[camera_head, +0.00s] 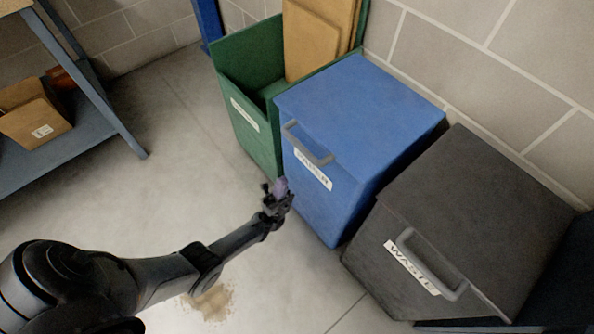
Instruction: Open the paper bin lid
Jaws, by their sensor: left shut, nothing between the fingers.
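The blue paper bin (330,211) stands in the middle against the block wall, with a "PAPER" label on its front. Its blue lid (362,97) lies flat and closed. A grey bar handle (308,146) sits at the lid's front edge, just above the label. My left gripper (279,187) is shut and empty. In the picture it is below and left of the handle, in front of the bin and apart from the handle. My right gripper is not in view.
A green bin (250,139), open and holding cardboard (312,38), stands left of the blue bin. A dark grey waste bin (466,219) with a closed lid stands right. A blue rack (75,131) with a cardboard box (33,118) is at far left. The floor between is clear, with a brown stain (209,301).

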